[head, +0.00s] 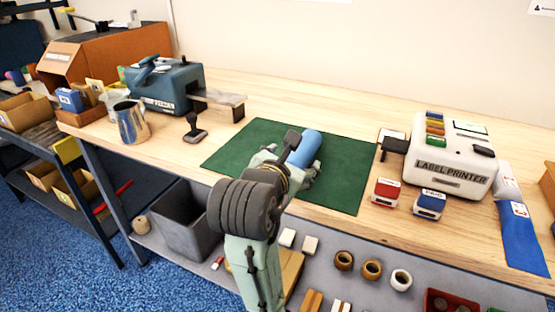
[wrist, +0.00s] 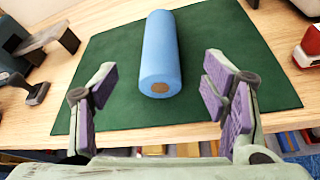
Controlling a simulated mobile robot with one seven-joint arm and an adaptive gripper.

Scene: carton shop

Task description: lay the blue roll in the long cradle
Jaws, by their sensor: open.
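The blue roll (head: 306,148) lies on its side on the green mat (head: 238,150) on the bench. In the wrist view the blue roll (wrist: 161,45) points away from me, its near end showing a brown core. My gripper (wrist: 158,92) is open, its purple-padded fingers apart to the left and right of the roll's near end, with nothing between the pads. In the head view my gripper (head: 293,172) is over the mat, and my arm hides part of the roll. I cannot make out a long cradle for certain in either view.
A blue machine (head: 165,85) with a metal arm stands left, beside a metal jug (head: 131,122) and a dark stamp (head: 194,130). At right are a label printer (head: 450,160), a red stamper (head: 386,192) and a blue one (head: 430,203). The mat is otherwise clear.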

